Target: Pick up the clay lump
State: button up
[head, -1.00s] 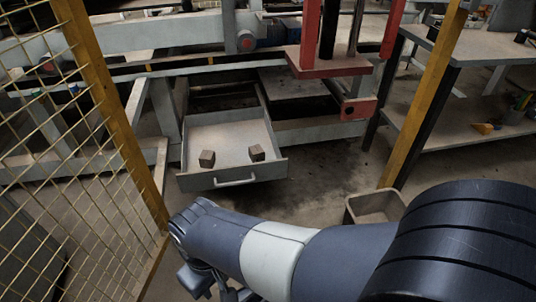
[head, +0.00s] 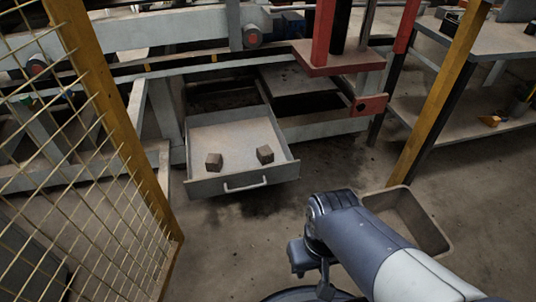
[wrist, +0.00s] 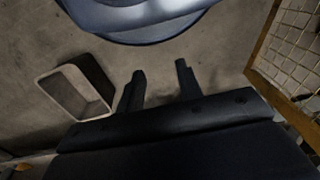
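Two small brown block-like lumps lie apart in an open grey drawer (head: 235,136) in the head view. The left lump (head: 214,162) and the right lump (head: 265,154) both sit near the drawer's front. They look much alike, and I cannot tell which is the clay lump. My gripper (wrist: 160,68) is open in the wrist view, with two dark fingers apart and bare floor between them. In the head view my arm's end is over the floor in front of the drawer, away from both lumps. Neither lump shows in the wrist view.
An open grey-brown bin (head: 408,219) stands on the floor right of the drawer, behind my arm; it also shows in the wrist view (wrist: 75,91). A yellow mesh fence (head: 92,165) stands at left, a yellow post (head: 440,95) at right. Floor before the drawer is clear.

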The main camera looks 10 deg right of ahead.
aim_at(266, 155)
jog(key=i+j+u, duration=0.3)
jog(key=i, duration=0.35)
jog(key=i+l+u, duration=0.1)
jog(key=i+u, duration=0.2)
jog(key=i, duration=0.35)
